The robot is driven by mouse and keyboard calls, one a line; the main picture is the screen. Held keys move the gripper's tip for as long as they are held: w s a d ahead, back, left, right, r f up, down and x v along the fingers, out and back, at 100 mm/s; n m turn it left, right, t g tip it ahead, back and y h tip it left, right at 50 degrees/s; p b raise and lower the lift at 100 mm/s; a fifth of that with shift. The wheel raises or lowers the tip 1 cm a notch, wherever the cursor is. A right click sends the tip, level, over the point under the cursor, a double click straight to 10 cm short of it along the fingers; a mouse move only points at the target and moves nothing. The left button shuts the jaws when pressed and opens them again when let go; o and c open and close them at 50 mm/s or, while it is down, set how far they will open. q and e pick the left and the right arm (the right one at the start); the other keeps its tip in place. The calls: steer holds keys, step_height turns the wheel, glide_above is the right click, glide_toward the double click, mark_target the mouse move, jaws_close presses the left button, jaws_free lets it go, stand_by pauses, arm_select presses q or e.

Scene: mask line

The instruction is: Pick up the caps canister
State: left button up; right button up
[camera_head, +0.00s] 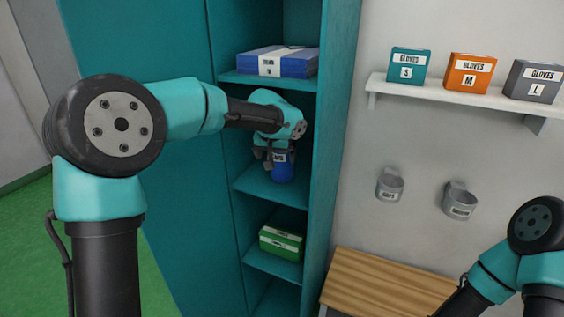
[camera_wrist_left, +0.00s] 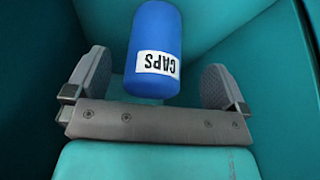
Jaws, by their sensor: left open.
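In the left wrist view the canister (camera_wrist_left: 153,40) lies between the two spread fingers of my left gripper (camera_wrist_left: 158,88), with gaps on both sides. The gripper is open and not visibly touching it. My right arm (camera_head: 510,270) shows at the lower right, but its gripper is out of view.
A blue box (camera_head: 278,62) lies on the shelf above, and a green box (camera_head: 282,243) on the shelf below. Cabinet walls stand close on both sides. To the right are a wall shelf with glove boxes (camera_head: 469,72), two grey wall cups (camera_head: 390,185) and a wooden bench (camera_head: 385,285).

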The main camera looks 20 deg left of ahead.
arm_select(q)
steer(key=shift+w, duration=1.05)
steer(key=w, duration=0.3)
steer(key=shift+w, duration=0.2)
steer(key=x, duration=0.3)
steer(key=shift+w, duration=0.15)
steer(key=shift+c, duration=0.5)
steer(key=c, duration=0.7)
